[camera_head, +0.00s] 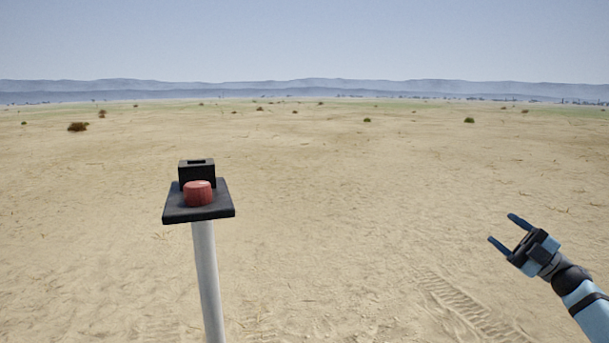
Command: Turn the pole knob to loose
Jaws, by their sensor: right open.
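A red ribbed knob (198,194) sits on a dark flat plate (222,207) on top of a pale grey pole (207,285), left of the picture's middle. A black block (197,173) with a slot in its top stands on the plate just behind the knob. My right gripper (508,231) is at the right, well apart from the knob and pole. Its two blue fingers are spread and nothing is between them. My left gripper is not in view. The knob's far side is hidden, and no loose or tight mark can be made out.
Open sandy ground surrounds the pole, with tyre tracks (470,305) at the lower right and small shrubs (78,127) far off. The space between my right gripper and the pole is clear.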

